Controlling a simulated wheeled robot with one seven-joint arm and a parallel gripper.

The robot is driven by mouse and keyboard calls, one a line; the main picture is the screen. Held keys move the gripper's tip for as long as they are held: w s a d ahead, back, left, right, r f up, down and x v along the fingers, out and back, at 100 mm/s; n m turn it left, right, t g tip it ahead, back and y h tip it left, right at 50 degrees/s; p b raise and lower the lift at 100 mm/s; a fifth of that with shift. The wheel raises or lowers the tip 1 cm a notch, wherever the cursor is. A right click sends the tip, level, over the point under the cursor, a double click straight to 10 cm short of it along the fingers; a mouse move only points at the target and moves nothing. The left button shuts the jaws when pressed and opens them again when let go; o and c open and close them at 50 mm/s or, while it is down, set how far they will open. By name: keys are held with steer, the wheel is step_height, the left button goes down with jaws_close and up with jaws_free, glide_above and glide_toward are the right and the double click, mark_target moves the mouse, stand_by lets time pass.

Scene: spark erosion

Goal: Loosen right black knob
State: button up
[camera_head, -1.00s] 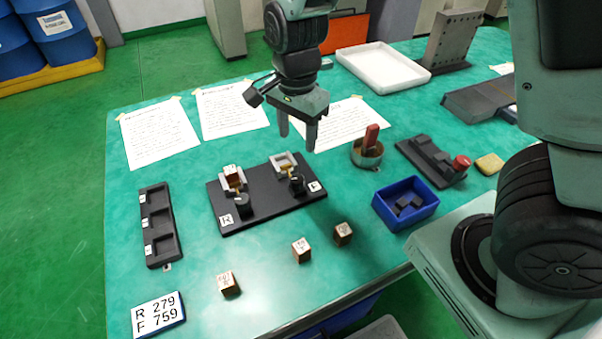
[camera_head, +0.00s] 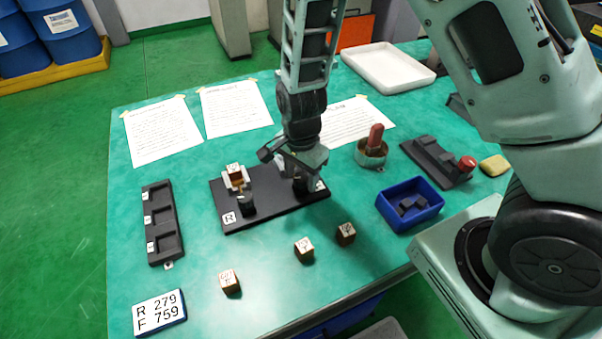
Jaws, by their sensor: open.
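A black base plate (camera_head: 270,208) on the green table carries two small clamps. The right black knob (camera_head: 300,187) stands at its right end and is mostly hidden under my gripper (camera_head: 302,178). My gripper points down over that knob with its jaws open. The fingertips are largely hidden, so I cannot tell whether they touch the knob. The left black knob (camera_head: 247,206) is in plain view beside the "R" label (camera_head: 229,218). Behind it, the left clamp (camera_head: 236,181) holds a small brown cube (camera_head: 233,169).
Several cubes stand in front, including one brown cube (camera_head: 304,249). A blue bin (camera_head: 412,222) with dark pieces and a round tin (camera_head: 371,160) with a red-handled item are to the right. A black three-pocket tray (camera_head: 163,252) lies left. Papers lie behind.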

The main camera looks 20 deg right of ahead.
steer(key=c, duration=1)
steer(key=shift+o, duration=0.2)
steer(key=shift+n, duration=0.3)
steer(key=n, duration=0.4)
steer(key=shift+n, duration=0.3)
steer(key=n, duration=0.5)
steer(key=shift+n+p, duration=0.3)
steer(key=n, duration=1.1)
steer(key=shift+p, duration=0.3)
